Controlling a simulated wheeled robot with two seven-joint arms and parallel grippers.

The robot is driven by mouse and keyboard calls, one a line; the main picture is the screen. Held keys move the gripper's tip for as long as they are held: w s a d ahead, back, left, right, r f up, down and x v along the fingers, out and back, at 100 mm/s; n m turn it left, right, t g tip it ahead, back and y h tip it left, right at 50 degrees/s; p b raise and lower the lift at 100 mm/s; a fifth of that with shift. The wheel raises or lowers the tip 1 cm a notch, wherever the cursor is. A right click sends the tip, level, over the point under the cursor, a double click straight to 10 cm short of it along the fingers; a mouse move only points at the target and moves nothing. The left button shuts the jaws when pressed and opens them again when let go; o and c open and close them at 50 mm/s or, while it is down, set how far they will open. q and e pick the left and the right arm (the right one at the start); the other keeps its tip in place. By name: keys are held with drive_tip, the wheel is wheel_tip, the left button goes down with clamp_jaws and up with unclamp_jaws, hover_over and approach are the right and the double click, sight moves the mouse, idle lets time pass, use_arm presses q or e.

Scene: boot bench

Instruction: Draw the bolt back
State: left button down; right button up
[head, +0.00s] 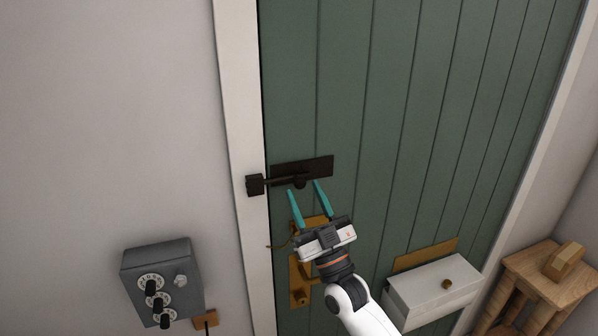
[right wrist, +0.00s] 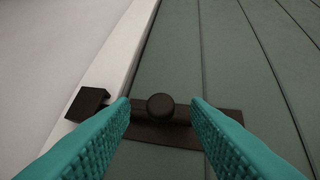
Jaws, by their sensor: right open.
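The dark bolt (head: 288,181) lies across the left edge of the green door (head: 400,130) on a dark backplate (head: 318,167). Its left end reaches the dark keeper (head: 255,185) on the white frame. The round bolt knob (right wrist: 160,106) shows between my fingers in the right wrist view, and also in the head view (head: 299,183). My right gripper (head: 303,187) is open, its two teal fingers pointing at the bolt on either side of the knob. I cannot tell whether they touch anything. My left gripper is not in view.
A brass handle plate (head: 299,285) sits below the bolt, partly behind my right arm. A grey dial box (head: 160,262) is on the left wall.

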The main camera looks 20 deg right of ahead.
sight(302, 187)
drive_tip(key=shift+p+x, duration=0.5)
drive_tip(key=shift+x, duration=1.25)
clamp_jaws()
